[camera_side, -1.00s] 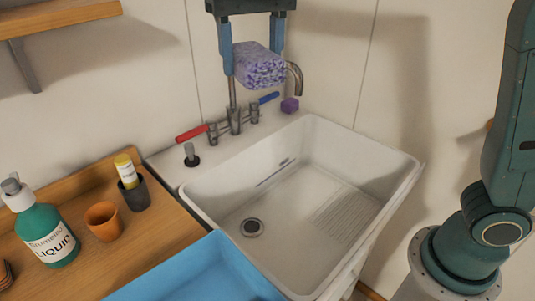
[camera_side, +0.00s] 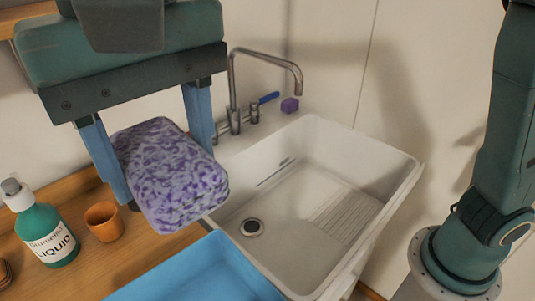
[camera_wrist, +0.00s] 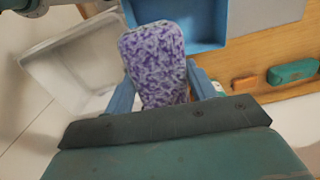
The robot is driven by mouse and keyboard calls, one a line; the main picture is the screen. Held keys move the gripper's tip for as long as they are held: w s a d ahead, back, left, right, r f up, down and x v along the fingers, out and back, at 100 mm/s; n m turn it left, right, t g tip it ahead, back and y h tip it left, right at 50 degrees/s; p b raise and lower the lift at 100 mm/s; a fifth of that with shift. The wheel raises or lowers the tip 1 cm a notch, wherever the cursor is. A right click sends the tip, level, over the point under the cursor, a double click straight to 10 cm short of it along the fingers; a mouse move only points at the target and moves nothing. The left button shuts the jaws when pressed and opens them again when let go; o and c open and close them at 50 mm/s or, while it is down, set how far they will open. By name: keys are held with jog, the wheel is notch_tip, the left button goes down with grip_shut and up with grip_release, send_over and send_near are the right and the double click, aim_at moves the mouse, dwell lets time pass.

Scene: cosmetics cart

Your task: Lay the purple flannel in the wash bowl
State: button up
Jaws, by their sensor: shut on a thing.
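The purple flannel (camera_side: 170,180) is a thick, mottled purple-and-white folded pad. My gripper (camera_side: 163,175) is shut on it, with a blue finger on either side. In the side view it hangs in the air, up and left of the blue wash bowl (camera_side: 205,275), which is cut off by the bottom edge. In the wrist view the flannel (camera_wrist: 155,60) sits between the fingers, and its far end reaches the near side of the bowl in the picture (camera_wrist: 205,44). The part of the bowl behind the flannel is hidden there.
A white sink (camera_side: 390,180) with a tap (camera_side: 265,55) lies right of the bowl. A green pump bottle (camera_side: 53,235) and an orange cup (camera_side: 104,222) stand on the wooden top at left.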

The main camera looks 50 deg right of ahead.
jog(key=shift+s+a+f, duration=0.25)
jog(key=shift+f, duration=0.05)
notch_tip(320, 180, down, 26)
jog(key=shift+d+f, duration=0.1)
dwell(0.8)
jog(key=shift+f, duration=2.1)
jog(key=shift+f, duration=0.1)
jog(key=o, duration=1)
jog(key=shift+c, duration=0.2)
